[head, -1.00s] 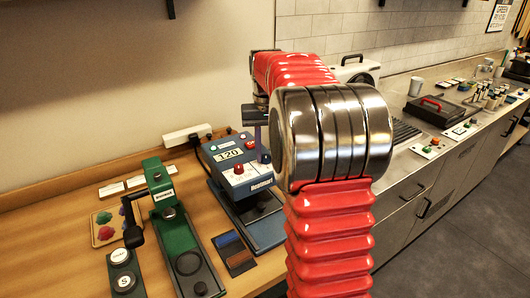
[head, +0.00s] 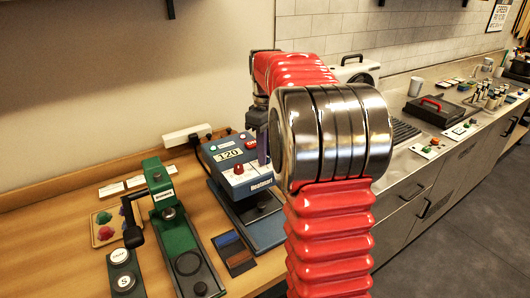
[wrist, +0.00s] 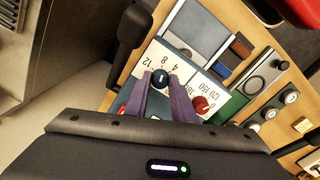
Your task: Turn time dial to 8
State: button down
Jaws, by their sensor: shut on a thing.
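The blue heat press (head: 222,143), labelled Heatmart, stands on the wooden table with its display reading 120. In the wrist view the dark time dial (wrist: 160,78) sits on the white panel, with 4, 8 and 12 printed beside it. A small pale mark shows on the dial, but I cannot tell which number it points to. My gripper (wrist: 161,81) is shut on the time dial, a purple finger on each side. In the head view my gripper (head: 263,148) is at the press's right side and my arm hides the dial.
A red temperature knob (wrist: 203,104) is close beside my right finger in the wrist view. A green press (head: 180,240) with a black handle stands left of the heat press. Blue and brown patches (head: 232,250) lie between them.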

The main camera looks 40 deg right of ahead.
jog(key=shift+w+n, duration=0.1)
jog(key=shift+n, duration=0.4)
jog(key=c, duration=1.5)
grip_release()
notch_tip(320, 180, up, 14)
jog(key=shift+f, duration=0.1)
